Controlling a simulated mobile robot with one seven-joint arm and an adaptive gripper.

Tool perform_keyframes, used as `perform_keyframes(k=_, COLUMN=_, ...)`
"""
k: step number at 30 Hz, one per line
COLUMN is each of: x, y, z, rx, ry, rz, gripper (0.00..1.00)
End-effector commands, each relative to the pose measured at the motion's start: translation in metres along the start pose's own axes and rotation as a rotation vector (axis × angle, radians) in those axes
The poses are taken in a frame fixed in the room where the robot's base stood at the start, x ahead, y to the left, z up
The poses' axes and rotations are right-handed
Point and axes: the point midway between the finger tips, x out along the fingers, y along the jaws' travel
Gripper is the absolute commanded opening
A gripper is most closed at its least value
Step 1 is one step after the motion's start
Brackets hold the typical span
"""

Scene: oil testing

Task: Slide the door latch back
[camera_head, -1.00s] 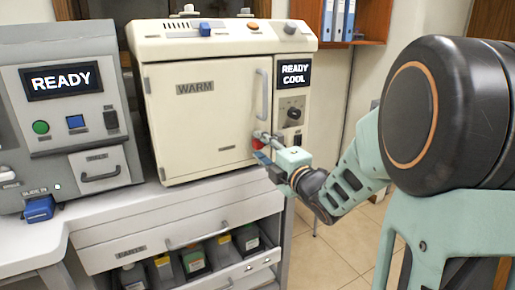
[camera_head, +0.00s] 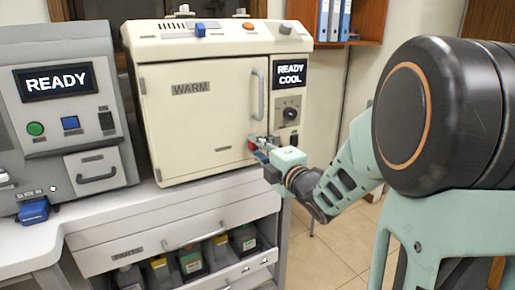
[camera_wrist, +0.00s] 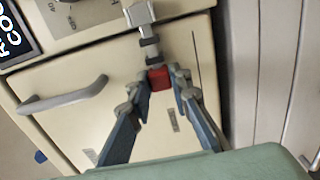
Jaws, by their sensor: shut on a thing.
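The cream oven-like unit has a closed door (camera_head: 205,110) marked WARM, with a vertical handle (camera_head: 258,94) on its right side. The door latch shows in the wrist view as a grey metal piece (camera_wrist: 140,14) with a red knob (camera_wrist: 159,78) at its end. My gripper (camera_wrist: 160,84) is shut on the red knob, one blue-grey finger on each side. In the head view my gripper (camera_head: 262,144) is at the lower right of the door, and it hides most of the latch there.
A panel (camera_head: 291,73) reading READY COOL is right of the door, with a dial below it. A grey READY machine (camera_head: 65,125) stands to the left. Drawers and a rack of bottles (camera_head: 192,262) are below. Open floor (camera_head: 345,240) lies to the right.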

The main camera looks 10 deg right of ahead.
Motion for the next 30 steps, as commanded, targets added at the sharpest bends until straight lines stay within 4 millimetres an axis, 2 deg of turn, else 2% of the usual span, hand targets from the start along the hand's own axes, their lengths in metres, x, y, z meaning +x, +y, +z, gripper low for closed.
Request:
perform_keyframes(k=6, x=0.001, y=-0.003, z=-0.027, rx=-0.003, ry=0.005, rz=0.004, gripper=0.00)
perform_keyframes(k=9, x=0.000, y=-0.001, z=-0.034, rx=-0.001, ry=0.003, rz=0.005, gripper=0.00)
perform_keyframes(k=19, x=0.001, y=0.000, z=-0.039, rx=0.001, ry=0.007, rz=0.002, gripper=0.00)
perform_keyframes(k=20, x=0.001, y=0.000, z=-0.039, rx=0.001, ry=0.007, rz=0.002, gripper=0.20)
perform_keyframes(k=24, x=0.001, y=0.000, z=-0.038, rx=0.001, ry=0.006, rz=0.002, gripper=0.35)
perform_keyframes(k=30, x=0.000, y=0.000, z=-0.037, rx=0.001, ry=0.003, rz=0.001, gripper=0.36)
